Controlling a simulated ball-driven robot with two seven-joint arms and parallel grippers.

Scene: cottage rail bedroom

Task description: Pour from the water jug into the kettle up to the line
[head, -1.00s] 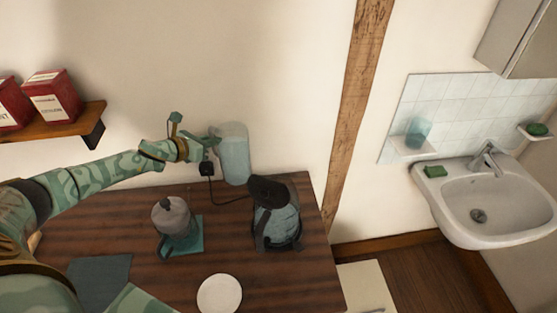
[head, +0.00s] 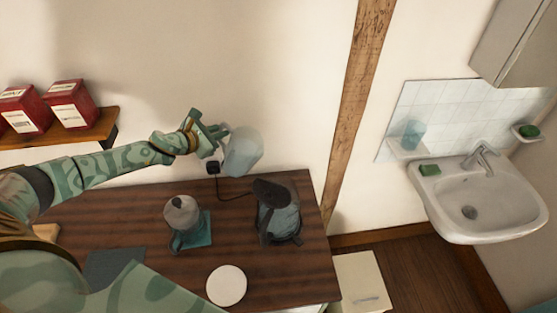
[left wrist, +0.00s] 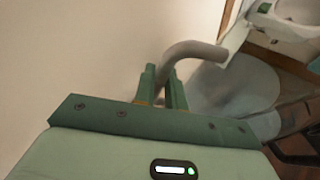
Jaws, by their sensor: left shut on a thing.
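The water jug (head: 243,152) is a clear bluish vessel, held up near the wall behind the table and tilted to the right. My left gripper (head: 212,135) is shut on its handle. In the left wrist view, the fingers (left wrist: 164,88) close on the grey curved jug handle (left wrist: 195,50), with the translucent jug body (left wrist: 235,92) to the right. The kettle (head: 280,222) stands upright on the table, dark and glass-sided, below and right of the jug. Its fill line and water level are too small to tell. My right gripper is not in view.
A grey-topped pot (head: 182,216) stands on a teal mat left of the kettle. A white plate (head: 226,286) lies in front. A cord runs from the wall socket (head: 212,167) towards the kettle. Red boxes sit on a wall shelf (head: 95,130); a sink (head: 485,205) is at right.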

